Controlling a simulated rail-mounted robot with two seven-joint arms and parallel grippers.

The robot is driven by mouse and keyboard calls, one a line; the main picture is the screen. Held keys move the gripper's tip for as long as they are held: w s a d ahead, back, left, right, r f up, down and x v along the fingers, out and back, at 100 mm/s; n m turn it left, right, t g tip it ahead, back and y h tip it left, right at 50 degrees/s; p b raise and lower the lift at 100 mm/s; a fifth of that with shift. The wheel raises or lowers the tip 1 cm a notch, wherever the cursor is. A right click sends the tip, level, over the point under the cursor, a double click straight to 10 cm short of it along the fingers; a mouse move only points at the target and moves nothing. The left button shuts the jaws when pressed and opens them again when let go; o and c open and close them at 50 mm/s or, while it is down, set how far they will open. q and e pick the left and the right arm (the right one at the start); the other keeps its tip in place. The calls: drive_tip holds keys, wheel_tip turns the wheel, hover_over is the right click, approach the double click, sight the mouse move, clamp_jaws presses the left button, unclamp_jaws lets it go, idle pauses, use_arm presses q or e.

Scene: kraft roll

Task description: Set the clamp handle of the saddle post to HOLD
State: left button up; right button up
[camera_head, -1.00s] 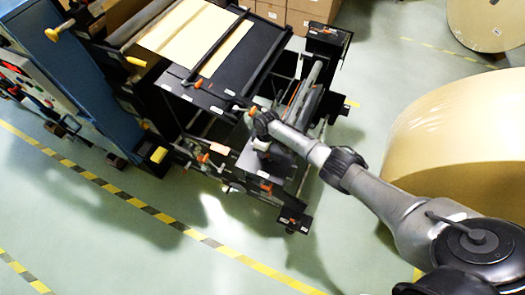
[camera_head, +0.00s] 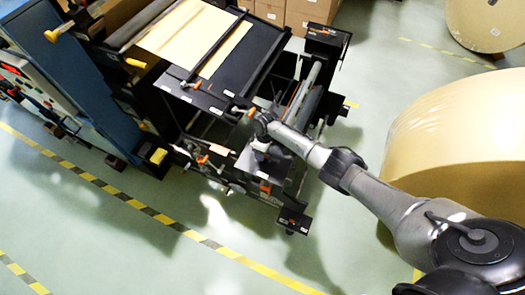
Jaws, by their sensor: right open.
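My right arm reaches in from the lower right over the black frame (camera_head: 215,97) of the roll machine. My right gripper (camera_head: 257,165) hangs below the wrist, small and dark against the frame; its jaws are open and I see nothing held. Several orange handles show on the frame: one (camera_head: 202,159) left of the gripper, one (camera_head: 251,111) just above the wrist, and a red-orange one (camera_head: 265,186) just below the gripper. I cannot tell which belongs to the saddle post, nor read any HOLD mark. Contact between gripper and handle cannot be made out. My left gripper is out of view.
A large kraft roll (camera_head: 460,140) stands close to the right of my arm, and another (camera_head: 487,25) stands at the top right. Cardboard boxes (camera_head: 300,12) are behind the machine. A blue cabinet (camera_head: 75,80) is at left. The floor (camera_head: 110,240) in front is clear, with striped tape.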

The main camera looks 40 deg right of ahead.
drive_tip(key=shift+r, duration=0.1)
drive_tip(key=shift+d+r, duration=0.1)
drive_tip(key=shift+r, duration=0.25)
wheel_tip(320, 180, up, 13)
drive_tip(key=w+d, duration=0.1)
drive_tip(key=d, duration=0.1)
drive_tip(key=shift+d+f, duration=0.15)
drive_tip(key=shift+w, duration=0.1)
